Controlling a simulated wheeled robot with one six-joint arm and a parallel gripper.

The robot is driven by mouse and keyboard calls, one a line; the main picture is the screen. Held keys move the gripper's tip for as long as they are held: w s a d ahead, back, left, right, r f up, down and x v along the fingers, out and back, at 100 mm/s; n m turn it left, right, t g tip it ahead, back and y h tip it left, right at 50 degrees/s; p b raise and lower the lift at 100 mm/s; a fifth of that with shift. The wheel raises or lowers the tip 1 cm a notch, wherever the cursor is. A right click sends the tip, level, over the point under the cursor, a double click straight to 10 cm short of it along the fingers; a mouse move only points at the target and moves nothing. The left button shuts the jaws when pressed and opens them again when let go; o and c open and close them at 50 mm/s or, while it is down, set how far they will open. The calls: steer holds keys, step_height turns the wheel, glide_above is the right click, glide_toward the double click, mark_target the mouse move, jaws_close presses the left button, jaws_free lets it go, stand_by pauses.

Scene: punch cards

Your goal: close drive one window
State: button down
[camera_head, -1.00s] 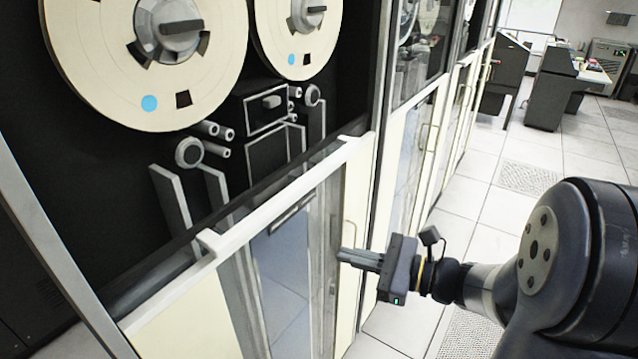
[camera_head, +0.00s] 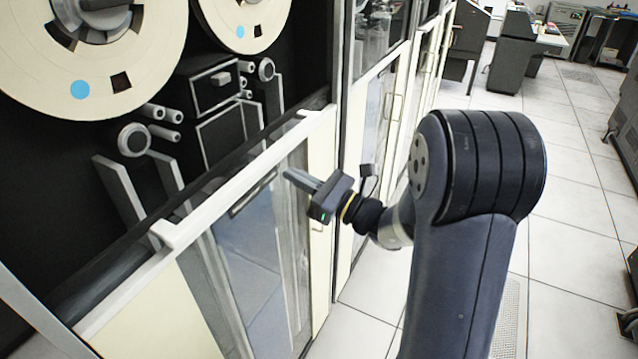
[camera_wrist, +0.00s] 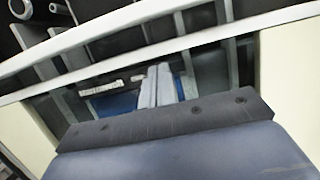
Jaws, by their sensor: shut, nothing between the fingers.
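The nearest tape drive has a clear window whose white top rail (camera_head: 240,175) slants across the cabinet below the tape reels (camera_head: 110,45). The window is down, leaving the reels and the dark upper bay uncovered. My gripper (camera_head: 290,174) is shut and empty. Its fingers point left, just in front of the lower glass panel, below the rail's right end. I cannot tell whether they touch the glass. In the wrist view the paired fingertips (camera_wrist: 155,85) show in front of the cabinet, with pale bars crossing beyond them.
More tape cabinets (camera_head: 385,110) stand in a row to the right of this drive. Dark consoles (camera_head: 520,50) stand farther back. The tiled floor (camera_head: 575,240) on the right is largely clear.

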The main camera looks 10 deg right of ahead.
steer(key=shift+w+a+r+p, duration=0.15)
steer(key=shift+r+p, duration=0.7)
steer(key=shift+r, duration=1.2)
